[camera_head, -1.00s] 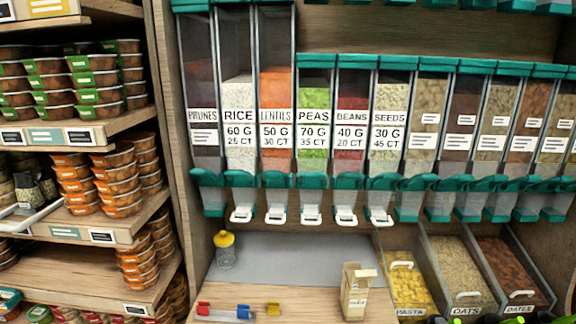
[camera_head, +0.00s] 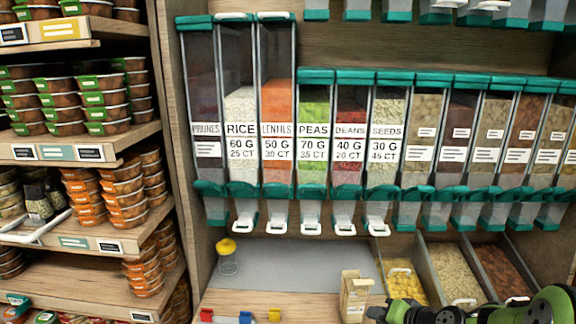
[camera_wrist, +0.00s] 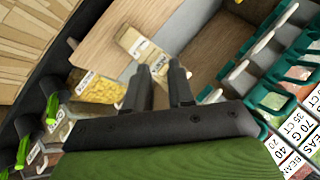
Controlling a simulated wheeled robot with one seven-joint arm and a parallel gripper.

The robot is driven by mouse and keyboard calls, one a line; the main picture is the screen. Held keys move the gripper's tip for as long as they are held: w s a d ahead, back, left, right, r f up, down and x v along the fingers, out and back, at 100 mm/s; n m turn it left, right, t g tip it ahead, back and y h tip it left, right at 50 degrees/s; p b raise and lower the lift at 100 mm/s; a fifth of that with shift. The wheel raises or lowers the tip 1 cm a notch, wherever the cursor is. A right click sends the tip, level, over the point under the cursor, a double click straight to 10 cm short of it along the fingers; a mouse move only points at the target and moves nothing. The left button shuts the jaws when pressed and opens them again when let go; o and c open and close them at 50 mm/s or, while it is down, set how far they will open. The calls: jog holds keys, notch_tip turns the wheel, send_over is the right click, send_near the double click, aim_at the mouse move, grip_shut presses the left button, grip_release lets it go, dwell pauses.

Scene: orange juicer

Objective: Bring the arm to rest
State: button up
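My gripper (camera_wrist: 157,76) shows in the wrist view as two black fingers with a clear gap between them and nothing held. A green and black part of my arm shows in the head view at the bottom right, in front of the lower bins. A small tan carton (camera_head: 355,295) stands on the counter (camera_head: 275,300). The carton also shows in the wrist view (camera_wrist: 136,47), beyond the fingertips and apart from them as far as I can tell.
Dispensers, such as the peas one (camera_head: 314,130), line the back. A yellow-lidded jar (camera_head: 228,257) stands at the counter's left. Small coloured clips (camera_head: 245,317) lie at the front. Open bins, one of pasta (camera_head: 402,280), stand at right. Shelves of tubs (camera_head: 105,105) fill the left.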

jog(key=s+a+r+n+g+h+p, duration=0.35)
jog(key=s+a+r, duration=0.35)
jog(key=s+r, duration=0.45)
jog(key=s+r+n, duration=0.1)
jog(key=s+r, duration=0.2)
jog(key=s, duration=0.5)
jog(key=s+r+h+p, duration=0.1)
jog(key=s+r, duration=0.2)
jog(key=s, duration=0.5)
jog(key=shift+s+d+r+n+p, duration=0.3)
jog(key=shift+s+d+n, duration=0.05)
